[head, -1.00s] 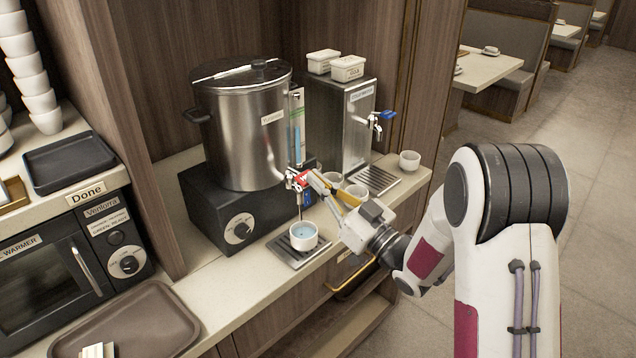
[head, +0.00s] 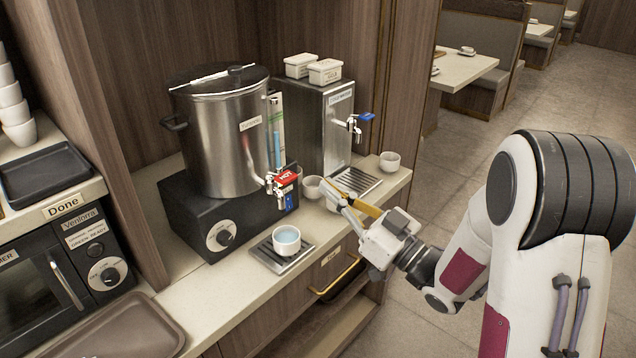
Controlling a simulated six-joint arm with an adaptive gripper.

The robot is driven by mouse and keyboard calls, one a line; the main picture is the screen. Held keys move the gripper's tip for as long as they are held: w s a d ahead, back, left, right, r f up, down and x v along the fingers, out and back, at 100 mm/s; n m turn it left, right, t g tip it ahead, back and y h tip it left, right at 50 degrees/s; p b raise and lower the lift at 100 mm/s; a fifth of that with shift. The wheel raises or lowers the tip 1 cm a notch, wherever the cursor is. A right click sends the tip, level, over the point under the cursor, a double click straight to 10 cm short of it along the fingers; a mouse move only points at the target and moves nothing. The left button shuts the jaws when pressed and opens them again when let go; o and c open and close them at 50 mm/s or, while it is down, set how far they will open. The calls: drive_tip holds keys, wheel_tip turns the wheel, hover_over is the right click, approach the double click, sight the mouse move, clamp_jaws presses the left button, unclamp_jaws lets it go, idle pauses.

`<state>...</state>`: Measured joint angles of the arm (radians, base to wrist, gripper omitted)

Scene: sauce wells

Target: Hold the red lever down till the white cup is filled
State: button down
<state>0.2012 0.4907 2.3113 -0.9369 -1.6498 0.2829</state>
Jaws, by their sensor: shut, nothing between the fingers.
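The red lever (head: 286,177) sits on the tap of the big steel urn (head: 221,135) and looks raised, with no stream below it. The white cup (head: 286,240) stands upright on the drip tray (head: 283,262) under the tap. Pale bluish liquid shows inside it, close to the rim. My gripper (head: 339,194) is shut and empty, to the right of the lever and apart from it. Its fingertips are in front of the small cups behind the counter's front edge.
A second steel dispenser (head: 318,125) with a blue lever (head: 366,117) stands to the right, with its own drip tray. Other white cups stand near it, one at the right end (head: 390,162). A brown tray (head: 120,330) lies front left.

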drive_tip(key=shift+s+d, duration=0.7)
drive_tip(key=shift+f, duration=0.1)
